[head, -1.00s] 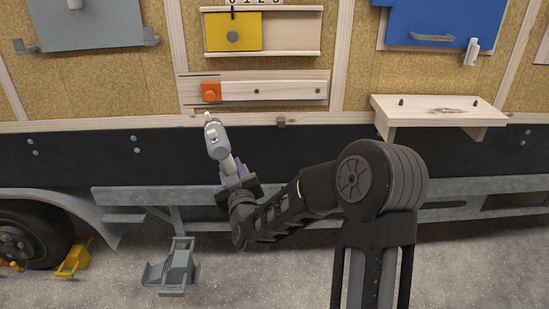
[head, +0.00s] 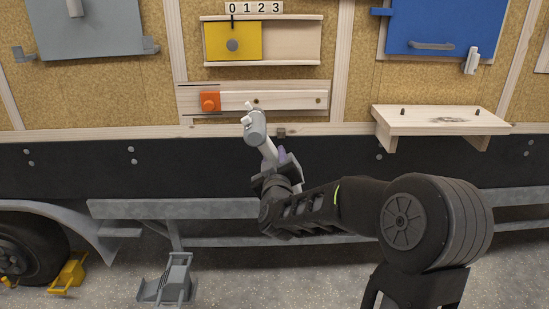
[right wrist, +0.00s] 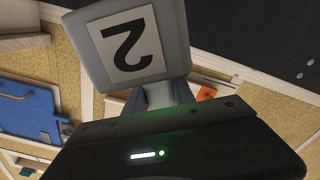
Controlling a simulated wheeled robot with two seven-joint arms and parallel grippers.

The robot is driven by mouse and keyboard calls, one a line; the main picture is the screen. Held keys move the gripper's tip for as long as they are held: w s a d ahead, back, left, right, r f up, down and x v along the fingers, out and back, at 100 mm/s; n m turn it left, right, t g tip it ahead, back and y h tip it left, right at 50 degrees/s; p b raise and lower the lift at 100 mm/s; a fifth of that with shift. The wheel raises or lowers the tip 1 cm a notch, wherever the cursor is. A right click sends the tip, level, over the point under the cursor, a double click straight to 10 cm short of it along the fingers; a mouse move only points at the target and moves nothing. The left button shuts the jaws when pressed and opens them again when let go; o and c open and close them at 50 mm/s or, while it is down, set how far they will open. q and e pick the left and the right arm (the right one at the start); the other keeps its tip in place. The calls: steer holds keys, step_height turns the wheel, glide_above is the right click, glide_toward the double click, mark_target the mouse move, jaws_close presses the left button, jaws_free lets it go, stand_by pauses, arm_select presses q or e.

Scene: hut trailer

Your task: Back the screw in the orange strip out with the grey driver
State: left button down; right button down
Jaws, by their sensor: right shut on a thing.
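The grey driver (head: 256,128) is held in my right gripper (head: 272,166), tilted with its pale nose up and to the left. In the right wrist view the driver's grey body with a label "2" (right wrist: 130,42) fills the top middle, above the gripper (right wrist: 160,100). An orange piece (head: 210,101) sits at the left end of a pale wooden strip (head: 290,100) on the wall. The strip has dark round spots, one just above the driver's nose. I cannot tell whether the nose touches the strip. My left gripper is out of view.
A yellow panel (head: 225,42) in a wooden frame is above the strip. A wooden shelf (head: 430,118) juts out at the right. A blue panel (head: 440,28) is above it. A dark band (head: 340,155) and grey rail run below.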

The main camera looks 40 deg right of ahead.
steer(key=shift+r+x, duration=0.2)
steer(key=shift+x, duration=2.6)
steer(key=shift+w+d, duration=0.3)
steer(key=shift+w, duration=0.1)
steer(key=shift+w+d, duration=0.1)
steer(key=shift+s+r, duration=0.2)
steer(key=shift+s, duration=0.05)
steer(key=shift+s+a+f, duration=0.1)
steer(key=shift+a+f, duration=0.1)
steer(key=shift+a, duration=0.2)
stand_by(0.9)
steer(key=shift+d+r, duration=0.1)
steer(key=shift+d, duration=0.05)
stand_by(1.3)
steer(key=shift+s, duration=0.1)
